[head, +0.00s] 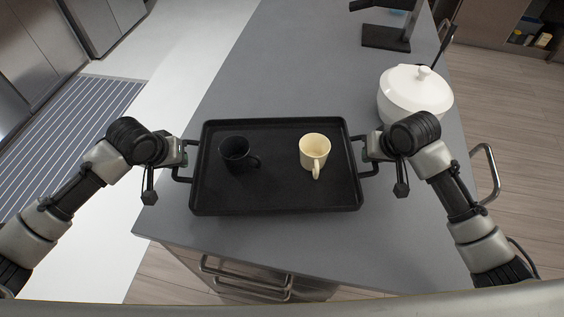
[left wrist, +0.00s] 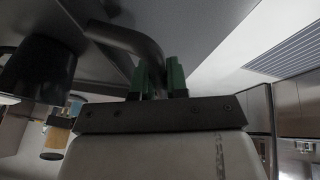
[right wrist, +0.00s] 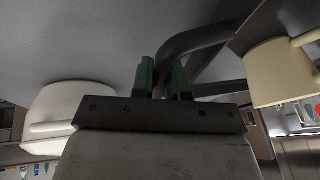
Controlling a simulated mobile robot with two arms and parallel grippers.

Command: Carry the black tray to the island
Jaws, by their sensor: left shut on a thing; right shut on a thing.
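The black tray (head: 275,198) is level over the near end of the grey island (head: 262,95); I cannot tell whether it touches the top. A black mug (head: 234,153) stands on its left half and a cream mug (head: 314,151) on its right half, both upright. My left gripper (head: 183,160) is shut on the tray's left handle, which shows between green fingertips in the left wrist view (left wrist: 160,78). My right gripper (head: 367,155) is shut on the right handle, also seen in the right wrist view (right wrist: 163,78).
A white lidded pot (head: 412,98) stands on the island, right of and beyond the tray, close to my right arm. A dark stand (head: 388,36) is at the far end. The island top behind the tray is clear. A striped runner (head: 72,128) lies on the left floor.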

